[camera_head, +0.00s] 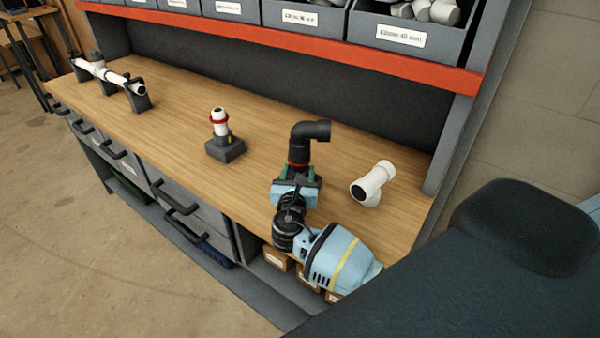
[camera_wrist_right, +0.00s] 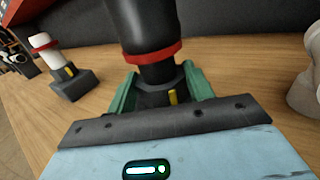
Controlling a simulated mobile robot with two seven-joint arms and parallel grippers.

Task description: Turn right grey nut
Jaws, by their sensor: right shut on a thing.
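A black elbow pipe (camera_head: 309,131) with a red ring stands upright near the right part of the bench. Below the ring, in the right wrist view, is the dark grey nut (camera_wrist_right: 153,98) with a yellow mark. The green fingers of my right gripper (camera_head: 298,178) sit on both sides of the nut and are shut on it. The nut's lower part and its base are hidden behind the gripper body. The elbow pipe also shows in the right wrist view (camera_wrist_right: 143,25). My left gripper is not in view.
A white pipe piece with a red ring stands in a dark grey block (camera_head: 226,149) to the left. A loose white fitting (camera_head: 373,183) lies to the right. A white pipe assembly (camera_head: 105,74) is at the far left. Labelled bins (camera_head: 304,18) line the shelf above.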

